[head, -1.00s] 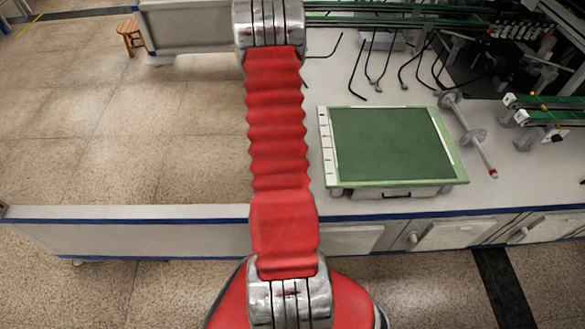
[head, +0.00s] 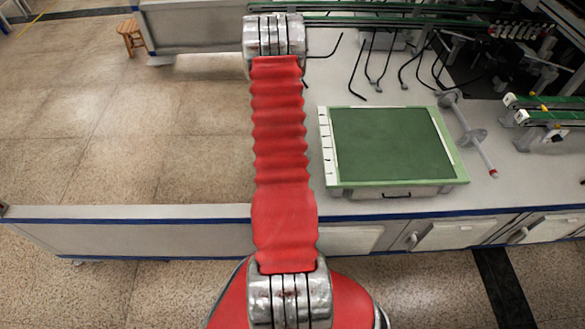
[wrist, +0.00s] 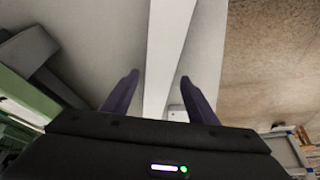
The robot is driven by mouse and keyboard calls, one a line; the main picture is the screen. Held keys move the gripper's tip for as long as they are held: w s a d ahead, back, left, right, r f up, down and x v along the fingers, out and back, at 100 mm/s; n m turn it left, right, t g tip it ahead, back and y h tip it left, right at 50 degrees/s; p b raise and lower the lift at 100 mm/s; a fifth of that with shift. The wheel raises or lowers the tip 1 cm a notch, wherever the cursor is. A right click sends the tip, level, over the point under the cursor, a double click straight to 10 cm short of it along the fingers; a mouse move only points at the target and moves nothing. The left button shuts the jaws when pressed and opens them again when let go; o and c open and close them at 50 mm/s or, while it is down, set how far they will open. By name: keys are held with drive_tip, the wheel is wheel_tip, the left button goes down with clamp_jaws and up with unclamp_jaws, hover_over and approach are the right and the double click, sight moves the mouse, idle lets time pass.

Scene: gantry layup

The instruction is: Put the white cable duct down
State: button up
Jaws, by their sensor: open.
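The white cable duct (wrist: 168,55) shows in the wrist view as a long pale strip running from the top edge down between the fingers. My gripper (wrist: 159,76) is open. Its two dark fingers stand on either side of the duct, with a visible gap on each side. The duct's near end is hidden behind the gripper body. The duct appears to lie along a pale surface (wrist: 205,60), but I cannot tell its exact contact with it. In the head view my gripper is out of sight behind the arm, and I cannot make out the duct there.
A green mat (head: 390,143) lies on the white bench, right of my arm. A wooden stool (head: 131,38) stands on the open floor (head: 110,130) at left.

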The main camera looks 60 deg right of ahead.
drive_tip(key=shift+c, duration=0.5)
drive_tip(key=c, duration=1.2)
drive_tip(key=shift+r, duration=0.15)
drive_tip(key=shift+r, duration=13.9)
